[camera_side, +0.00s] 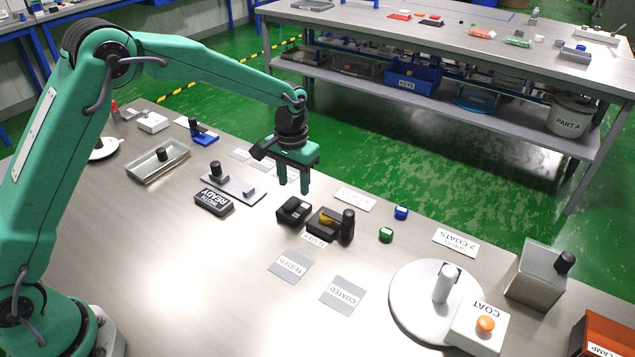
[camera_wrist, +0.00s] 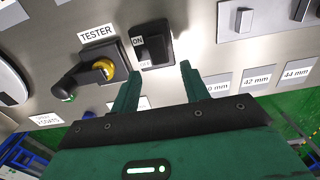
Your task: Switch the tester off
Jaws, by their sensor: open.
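In the wrist view the tester's knob (camera_wrist: 104,69) and the TESTER label (camera_wrist: 97,33) show at the upper left. Beside it is a black switch box (camera_side: 293,211); in the wrist view this switch (camera_wrist: 153,45) bears ON and OFF labels. Which way its lever is set I cannot tell. My gripper (camera_side: 293,186) is open and empty, above and behind the switch box; its fingers (camera_wrist: 159,72) point toward the switch without visibly touching it.
Grey TESTED (camera_side: 290,266) and COATED (camera_side: 343,295) pads lie in front. A WIDTH READY block (camera_side: 213,201) lies left.

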